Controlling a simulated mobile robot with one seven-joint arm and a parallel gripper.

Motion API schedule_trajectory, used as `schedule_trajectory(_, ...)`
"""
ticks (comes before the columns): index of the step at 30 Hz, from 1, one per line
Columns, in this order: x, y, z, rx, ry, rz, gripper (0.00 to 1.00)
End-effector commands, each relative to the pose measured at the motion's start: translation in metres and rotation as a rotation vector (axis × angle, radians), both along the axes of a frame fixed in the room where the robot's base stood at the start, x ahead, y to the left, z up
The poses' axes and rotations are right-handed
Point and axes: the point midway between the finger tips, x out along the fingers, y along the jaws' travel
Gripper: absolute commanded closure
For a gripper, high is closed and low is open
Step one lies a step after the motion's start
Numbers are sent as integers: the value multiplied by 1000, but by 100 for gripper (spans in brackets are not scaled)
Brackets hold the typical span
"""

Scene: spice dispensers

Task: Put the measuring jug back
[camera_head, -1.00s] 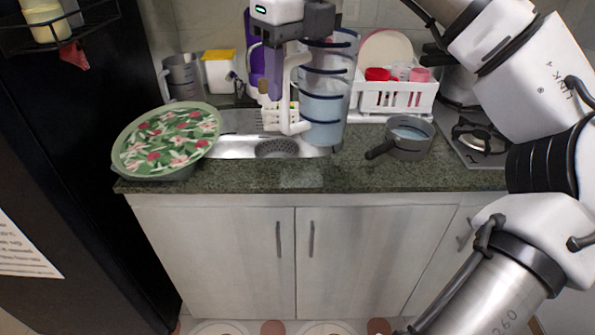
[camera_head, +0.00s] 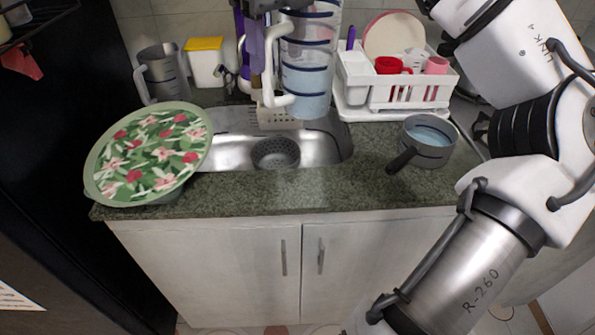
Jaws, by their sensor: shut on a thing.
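The measuring jug (camera_head: 309,62) is tall and clear, with dark blue bands, a white handle and pale blue contents in its lower part. It is upright in the air in front of the back part of the sink (camera_head: 222,150). My gripper (camera_head: 268,22) is at the top edge of the picture and is shut on the jug's handle. The fingertips are partly hidden by the handle and the picture's edge.
A grey jug (camera_head: 162,70) and a yellow-lidded container (camera_head: 205,64) stand at the back left. A white dish rack (camera_head: 398,90) and a grey saucepan (camera_head: 430,142) are on the right. Counter before the sink is clear.

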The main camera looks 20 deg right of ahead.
Motion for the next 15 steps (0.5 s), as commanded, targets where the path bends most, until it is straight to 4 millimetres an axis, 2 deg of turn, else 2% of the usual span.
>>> schedule_trajectory(5,0,-1,-10,0,1,0,100)
schedule_trajectory(15,-1,0,-91,2,2,1,100)
